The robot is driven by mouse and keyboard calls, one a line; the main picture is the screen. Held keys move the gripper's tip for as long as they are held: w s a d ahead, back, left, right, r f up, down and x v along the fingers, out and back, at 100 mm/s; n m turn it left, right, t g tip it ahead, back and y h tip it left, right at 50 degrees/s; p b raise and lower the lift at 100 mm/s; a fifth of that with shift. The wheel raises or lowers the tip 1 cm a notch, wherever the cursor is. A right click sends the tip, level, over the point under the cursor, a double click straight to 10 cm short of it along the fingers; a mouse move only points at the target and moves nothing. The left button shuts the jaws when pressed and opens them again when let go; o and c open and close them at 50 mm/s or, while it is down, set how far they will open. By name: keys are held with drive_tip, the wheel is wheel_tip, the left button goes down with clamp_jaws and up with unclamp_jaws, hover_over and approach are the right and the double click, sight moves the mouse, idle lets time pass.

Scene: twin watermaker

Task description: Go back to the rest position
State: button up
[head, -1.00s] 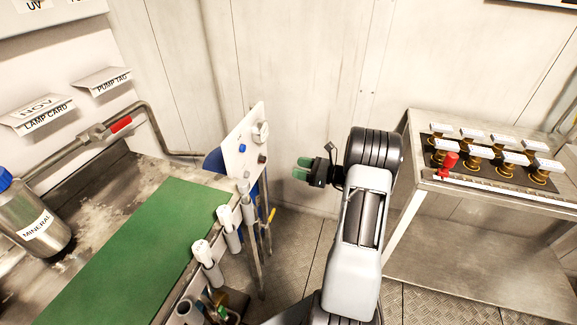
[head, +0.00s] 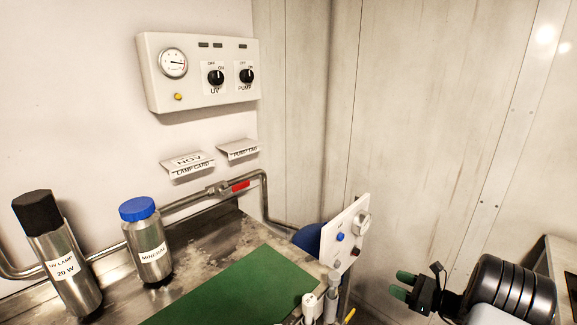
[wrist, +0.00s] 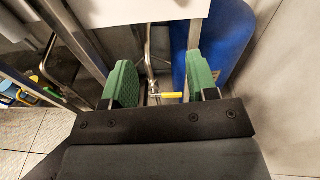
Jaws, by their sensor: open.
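My gripper (head: 402,286) shows at the lower right of the head view, at the end of my dark and grey arm. Its two green fingers are apart and nothing is between them. In the wrist view my gripper (wrist: 157,88) is open, its green pads to either side of a gap. Behind that gap are a metal pipe and a yellow handle (wrist: 172,95), which look farther off and not held. In the head view the gripper is right of a small white panel (head: 345,240), apart from it.
A steel bench with a green mat (head: 235,290) holds a blue-capped MINERAL bottle (head: 148,250) and a UV lamp cylinder (head: 68,265). A control box (head: 200,72) is on the wall. A blue container (wrist: 222,45) stands beyond my fingers. A metal table edge (head: 560,262) is at far right.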

drive_tip(key=s+a+r+n+g+h+p, duration=0.3)
drive_tip(key=s+a+n+g+h, duration=0.1)
drive_tip(key=s+a+n+g, duration=0.7)
drive_tip(key=s+a+r+n+t+h+p, duration=0.1)
drive_tip(key=s+a+r+n+h+p, duration=0.1)
drive_tip(key=r+n, duration=0.3)
drive_tip(key=s+a+r+n+t+h+p, duration=0.1)
drive_tip(key=s+a+r+n+h+p, duration=0.2)
drive_tip(key=r, duration=0.5)
drive_tip(key=s+a+r+n+h+p, duration=0.2)
drive_tip(key=s+a+r+n+p, duration=0.1)
drive_tip(key=a+r+n, duration=0.2)
wheel_tip(320, 180, up, 3)
drive_tip(key=shift+f+n+t+h, duration=0.2)
drive_tip(key=shift+n+t+h, duration=0.2)
drive_tip(key=shift+n, duration=0.8)
